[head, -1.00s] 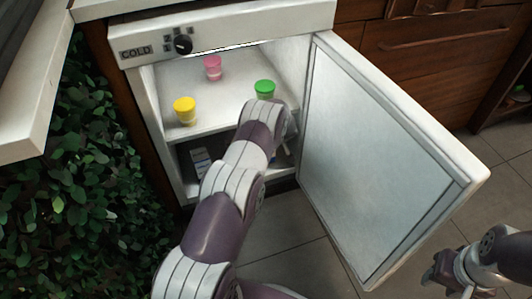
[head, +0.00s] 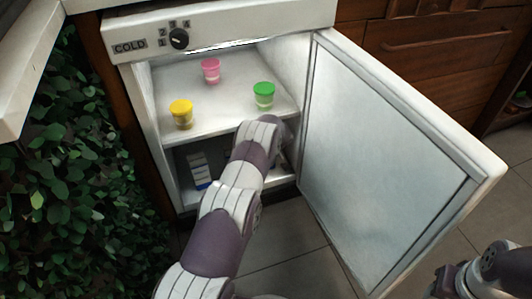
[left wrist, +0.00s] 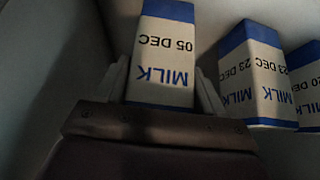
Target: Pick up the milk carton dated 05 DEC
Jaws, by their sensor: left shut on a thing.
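In the left wrist view the milk carton dated 05 DEC (left wrist: 166,50), white with blue bands, appears upside down between the fingers of my left gripper (left wrist: 163,90). The left gripper is shut on it. In the head view my left arm reaches into the lower compartment of the open fridge, and its gripper and the held carton are hidden. My right gripper (head: 443,284) is partly in view at the bottom right, away from the fridge; its fingers are too unclear to judge.
A carton dated 23 DEC (left wrist: 258,75) and another carton (left wrist: 308,88) stand right of the held one. One carton (head: 198,170) shows in the lower compartment. Yellow (head: 182,114), pink (head: 211,71) and green (head: 264,95) cups stand above. The open door (head: 385,160) is at right.

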